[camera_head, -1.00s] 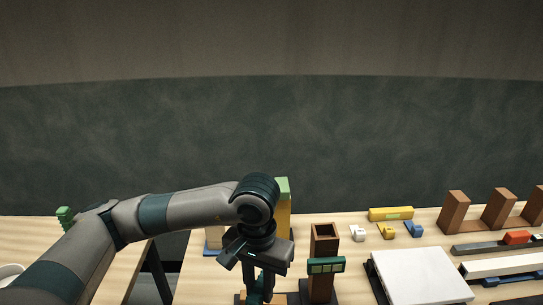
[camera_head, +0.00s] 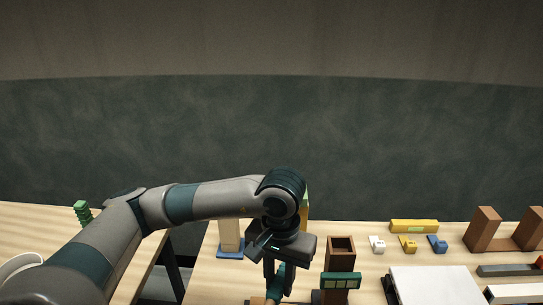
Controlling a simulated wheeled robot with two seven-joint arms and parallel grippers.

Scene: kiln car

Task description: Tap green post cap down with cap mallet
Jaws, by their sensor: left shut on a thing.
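My left gripper (camera_head: 278,278) points down at the bottom centre of the head view. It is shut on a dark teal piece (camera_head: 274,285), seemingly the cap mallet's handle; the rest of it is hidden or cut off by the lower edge. Just behind my left wrist, a thin strip of the yellow post with the green cap (camera_head: 306,197) shows. The arm covers most of it, so I cannot tell how the cap sits. My right gripper is not in view.
A brown hollow post (camera_head: 340,245) with a green marked plate (camera_head: 341,281) stands close right of the gripper. A pale post (camera_head: 230,236) on a blue base stands left. Small white, yellow and blue pieces (camera_head: 408,244) and a white slab (camera_head: 437,284) lie right.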

